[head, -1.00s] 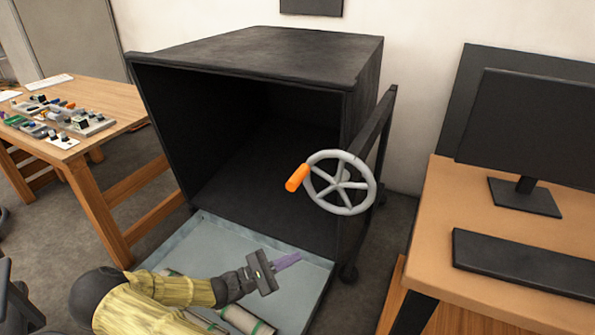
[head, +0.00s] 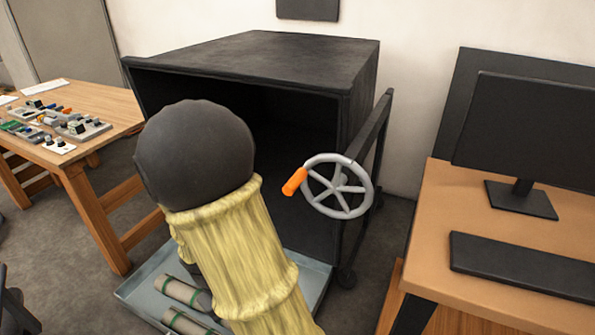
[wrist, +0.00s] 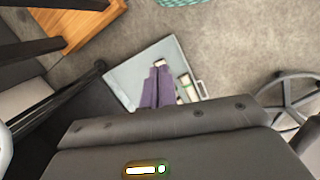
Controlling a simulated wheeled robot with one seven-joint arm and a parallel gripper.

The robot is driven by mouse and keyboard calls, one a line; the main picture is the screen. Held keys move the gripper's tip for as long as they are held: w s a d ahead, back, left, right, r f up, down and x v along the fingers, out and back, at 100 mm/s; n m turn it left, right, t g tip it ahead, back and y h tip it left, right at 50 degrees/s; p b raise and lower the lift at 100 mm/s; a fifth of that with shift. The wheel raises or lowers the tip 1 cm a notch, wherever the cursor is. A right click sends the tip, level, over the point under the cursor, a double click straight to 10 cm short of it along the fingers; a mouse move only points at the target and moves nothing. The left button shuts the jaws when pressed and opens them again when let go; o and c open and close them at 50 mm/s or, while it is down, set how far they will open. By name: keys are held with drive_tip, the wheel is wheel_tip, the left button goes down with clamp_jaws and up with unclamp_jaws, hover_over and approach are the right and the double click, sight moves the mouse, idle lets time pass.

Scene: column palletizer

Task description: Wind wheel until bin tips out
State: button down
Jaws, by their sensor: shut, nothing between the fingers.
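The big black bin (head: 270,62) stands with its open mouth facing me, and its dark inside looks empty where I can see it. The grey spoked wheel (head: 338,188) is at the bin's right side. Its orange handle (head: 294,181) is at the wheel's left. My gripper is hidden behind my arm in the head view. In the wrist view, my gripper (wrist: 158,66) shows two purple fingers together, with nothing between them. The fingers appear in front of the tray and apart from the wheel.
A grey-blue tray (head: 140,291) lies below the bin's mouth and holds rolls with green bands (head: 182,290). A wooden desk (head: 425,220) with a monitor and keyboard is at the right. A wooden table (head: 110,108) with small parts is at the left.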

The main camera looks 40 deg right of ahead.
drive_tip(key=a+r+m+t+y, duration=0.1)
drive_tip(key=a+r+t, duration=0.3)
drive_tip(key=r, duration=0.3)
drive_tip(key=shift+w+y, duration=0.4)
drive_tip(key=shift+w, duration=0.05)
